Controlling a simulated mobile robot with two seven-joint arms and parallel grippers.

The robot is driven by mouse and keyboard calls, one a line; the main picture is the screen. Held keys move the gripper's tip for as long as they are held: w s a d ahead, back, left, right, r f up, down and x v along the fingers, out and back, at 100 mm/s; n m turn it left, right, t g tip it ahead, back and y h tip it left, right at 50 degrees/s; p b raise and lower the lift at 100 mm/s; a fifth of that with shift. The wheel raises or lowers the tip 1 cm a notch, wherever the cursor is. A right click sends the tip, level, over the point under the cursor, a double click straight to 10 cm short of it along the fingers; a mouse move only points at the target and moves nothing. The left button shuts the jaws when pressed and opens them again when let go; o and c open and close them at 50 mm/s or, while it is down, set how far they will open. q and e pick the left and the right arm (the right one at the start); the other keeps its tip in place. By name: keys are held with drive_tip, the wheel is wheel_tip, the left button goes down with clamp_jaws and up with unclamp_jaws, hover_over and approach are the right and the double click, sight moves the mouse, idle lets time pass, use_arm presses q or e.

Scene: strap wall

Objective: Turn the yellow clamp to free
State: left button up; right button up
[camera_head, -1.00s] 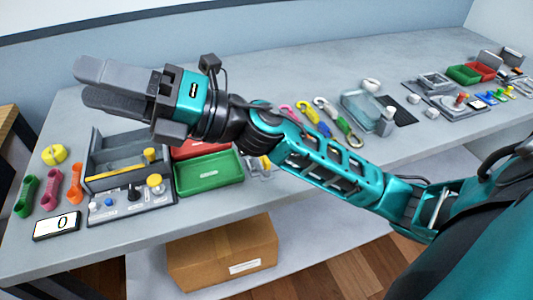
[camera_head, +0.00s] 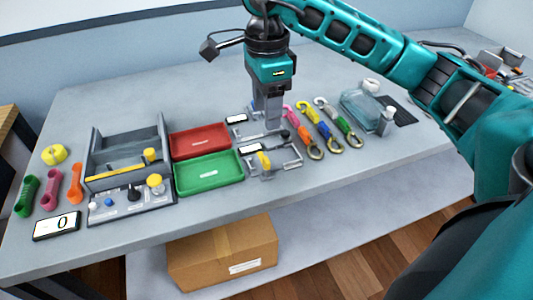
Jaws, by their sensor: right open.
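A small yellow piece (camera_head: 263,160), which looks like the yellow clamp, stands upright on a grey fixture (camera_head: 285,166) at the middle of the table, right of the green tray. Its exact turn is too small to read. My right gripper (camera_head: 268,118) points down just behind the yellow piece, over the rear part of the fixture area. It is open and apart from the yellow piece in the picture. Its fingers hide part of what lies behind and below them. My left gripper is not in view.
A red tray (camera_head: 199,141) and a green tray (camera_head: 209,174) lie left of the fixture. Several coloured straps with hooks (camera_head: 325,127) lie close on its right. A grey box with a yellow knob (camera_head: 165,133) and a control panel (camera_head: 130,203) stand farther left.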

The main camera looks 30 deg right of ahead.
sight(266, 159)
wheel_tip(266, 159, down, 13)
drive_tip(key=shift+r, duration=0.15)
drive_tip(key=shift+c, duration=0.5)
clamp_jaws()
